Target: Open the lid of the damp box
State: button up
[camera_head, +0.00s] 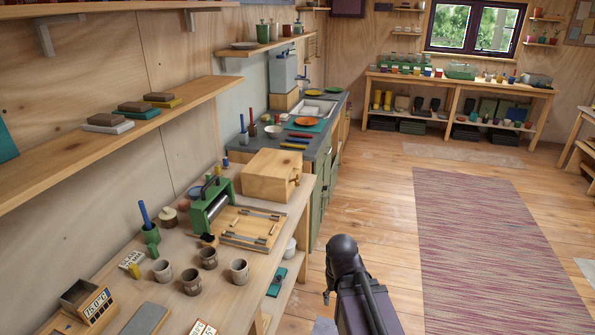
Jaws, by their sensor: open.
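A pale wooden box (268,176), which looks like the damp box, stands at the far end of the long workbench, beside the grey counter. Its top is flat and closed, and a small dark knob shows on its right-hand face. My gripper (328,291) is at the lower middle, beside the dark end of my arm. It is small, dark and partly hidden by the arm, open with nothing seen in it. It is over the floor, to the right of the workbench and well apart from the box.
A green roller press (210,203) and a wooden frame (253,228) stand on the workbench (222,290) in front of the box. Several cups sit nearer. A shelf (130,137) overhangs the bench's left side. Floor (375,205) and a striped rug (485,245) lie clear to the right.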

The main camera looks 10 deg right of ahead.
aim_at(270, 162)
jog(key=k, duration=1.15)
jog(key=z, duration=0.6)
jog(key=i, duration=2.25)
jog(key=u, duration=0.5)
